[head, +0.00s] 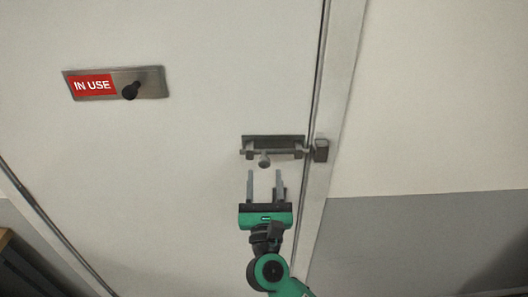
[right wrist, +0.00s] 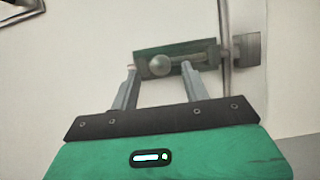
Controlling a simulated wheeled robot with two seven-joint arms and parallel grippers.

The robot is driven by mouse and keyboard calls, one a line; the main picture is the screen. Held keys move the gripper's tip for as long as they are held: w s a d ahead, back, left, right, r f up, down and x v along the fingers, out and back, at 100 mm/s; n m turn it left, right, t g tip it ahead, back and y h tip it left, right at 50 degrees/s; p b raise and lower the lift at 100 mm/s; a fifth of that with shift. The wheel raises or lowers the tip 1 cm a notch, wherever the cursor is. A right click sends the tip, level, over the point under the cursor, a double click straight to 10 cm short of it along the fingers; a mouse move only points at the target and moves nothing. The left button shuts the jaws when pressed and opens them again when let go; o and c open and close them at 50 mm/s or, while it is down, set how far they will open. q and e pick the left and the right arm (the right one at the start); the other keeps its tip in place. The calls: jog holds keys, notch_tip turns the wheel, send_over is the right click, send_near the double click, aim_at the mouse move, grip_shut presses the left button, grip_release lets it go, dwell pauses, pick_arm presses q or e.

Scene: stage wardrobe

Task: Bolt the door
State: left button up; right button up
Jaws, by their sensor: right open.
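The white door (head: 190,190) fills the left and middle of the head view and looks closed against its frame. A grey metal slide bolt (head: 285,141) is mounted near the door's right edge; it also shows in the right wrist view (right wrist: 200,52). Its round knob (head: 264,162) points toward me. The keeper (head: 321,150) sits on the frame to the right. The bar's right end is close to the keeper; I cannot tell whether it enters. My right gripper (head: 264,174) is open just below the knob, fingers pointing up. In the right wrist view the knob (right wrist: 160,66) appears between the fingertips, apparently untouched.
A metal plate with a red IN USE sign (head: 92,85) and a black knob (head: 130,91) is higher on the door, to the left. The door frame (head: 333,100) runs down right of the bolt. The wall (head: 440,100) beyond is bare. Space around the bolt looks clear.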

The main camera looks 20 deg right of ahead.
aim_at(264, 166)
jog(key=p+x, duration=0.1)
jog(key=x, duration=0.3)
jog(key=shift+r+p, duration=0.15)
jog(key=shift+p, duration=0.15)
jog(key=shift+w+d, duration=0.15)
jog(key=shift+w, duration=0.3)
grip_shut()
